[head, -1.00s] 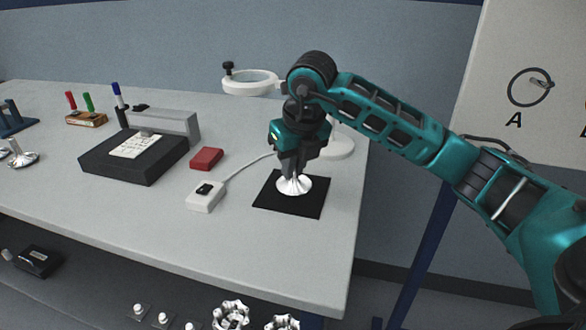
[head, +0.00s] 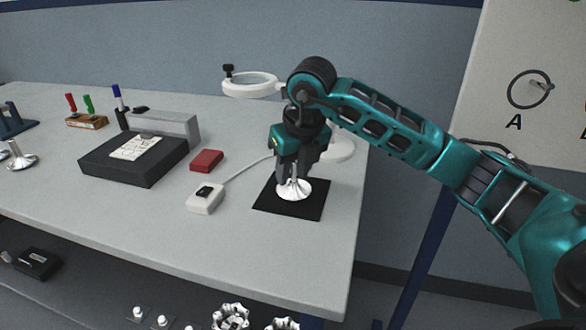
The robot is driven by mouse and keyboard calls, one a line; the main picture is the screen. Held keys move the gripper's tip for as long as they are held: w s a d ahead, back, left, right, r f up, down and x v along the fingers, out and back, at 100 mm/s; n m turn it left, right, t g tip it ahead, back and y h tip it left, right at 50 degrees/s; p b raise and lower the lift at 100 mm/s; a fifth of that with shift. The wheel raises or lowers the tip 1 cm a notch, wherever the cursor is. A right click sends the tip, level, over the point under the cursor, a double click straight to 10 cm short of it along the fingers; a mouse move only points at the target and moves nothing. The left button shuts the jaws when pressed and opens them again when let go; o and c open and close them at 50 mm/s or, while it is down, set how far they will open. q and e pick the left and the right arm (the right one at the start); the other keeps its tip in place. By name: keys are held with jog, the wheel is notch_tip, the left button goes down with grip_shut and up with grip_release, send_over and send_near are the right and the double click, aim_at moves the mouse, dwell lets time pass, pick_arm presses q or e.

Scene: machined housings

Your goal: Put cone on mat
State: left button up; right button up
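A shiny silver cone (head: 294,190) with a thin stem stands upright on the black square mat (head: 312,208) near the right end of the table. My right gripper (head: 295,172) points down above the cone. Its fingers are apart, on either side of the stem, which shows between them. The stem's upper end is hidden by the gripper. My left gripper is not in view.
A white switch box (head: 205,198) with a cable lies left of the mat, with a red block (head: 207,160) behind it. A ring magnifier (head: 250,84) stands behind. A black and grey device (head: 135,155) is further left. The table front is clear.

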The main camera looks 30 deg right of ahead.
aim_at(302, 197)
jog(key=p+v, duration=0.1)
jog(key=v, duration=1.1)
jog(key=shift+p, duration=0.4)
jog(key=shift+s+a, duration=0.1)
